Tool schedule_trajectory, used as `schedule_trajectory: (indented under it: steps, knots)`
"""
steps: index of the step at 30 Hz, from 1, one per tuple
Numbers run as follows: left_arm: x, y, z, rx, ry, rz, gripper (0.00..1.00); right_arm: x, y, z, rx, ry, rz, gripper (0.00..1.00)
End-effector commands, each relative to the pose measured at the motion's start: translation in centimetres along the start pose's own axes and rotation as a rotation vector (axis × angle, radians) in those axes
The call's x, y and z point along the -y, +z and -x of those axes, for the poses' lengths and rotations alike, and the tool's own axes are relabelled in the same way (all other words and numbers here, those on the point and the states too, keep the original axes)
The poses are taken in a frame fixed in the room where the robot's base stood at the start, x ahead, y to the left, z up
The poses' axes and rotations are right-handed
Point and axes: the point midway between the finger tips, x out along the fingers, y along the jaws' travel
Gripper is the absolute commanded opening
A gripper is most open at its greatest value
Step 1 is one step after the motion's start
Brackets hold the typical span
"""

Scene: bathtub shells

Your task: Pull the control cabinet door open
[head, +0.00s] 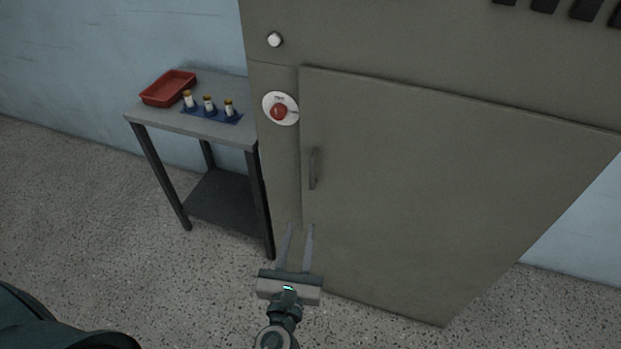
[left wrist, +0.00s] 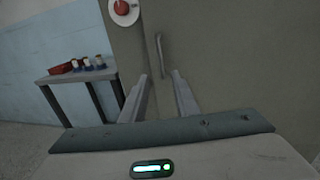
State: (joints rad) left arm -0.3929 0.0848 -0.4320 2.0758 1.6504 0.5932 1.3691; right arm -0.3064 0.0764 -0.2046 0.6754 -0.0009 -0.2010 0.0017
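The control cabinet (head: 277,160) is a large grey-green box against the wall. Its door (head: 430,190) looks shut, with a dark upright bar handle (head: 313,168) near its left edge. My left gripper (head: 301,226) is open and empty, in front of the cabinet and lower in the picture than the handle. In the left wrist view the handle (left wrist: 161,55) stands ahead of the open fingers (left wrist: 160,82), apart from them and roughly in line with the gap. My right gripper is in neither view.
A red button on a pale round plate (head: 288,118) and a white knob (head: 275,40) sit on the cabinet left of the door. A small table (head: 230,133) at the left holds a red tray (head: 168,88) and several small bottles in a blue rack (head: 222,118). The speckled floor in front is clear.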

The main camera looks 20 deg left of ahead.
Motion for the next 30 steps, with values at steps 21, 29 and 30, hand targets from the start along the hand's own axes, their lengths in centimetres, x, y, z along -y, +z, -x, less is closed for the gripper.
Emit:
schedule_trajectory:
  steps: [21, 29, 30]
  knots:
    - [0.0, 0.3, -7.4, 0.002, 0.0, -0.005, 0.28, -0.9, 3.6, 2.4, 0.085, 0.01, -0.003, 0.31]
    - [0.0, 0.3, -12.2, 0.002, 0.0, -0.006, 0.28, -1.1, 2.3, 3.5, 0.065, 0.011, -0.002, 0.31]
    - [0.0, 0.3, -12.9, 0.003, 0.0, -0.006, 0.28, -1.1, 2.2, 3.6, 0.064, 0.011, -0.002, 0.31]
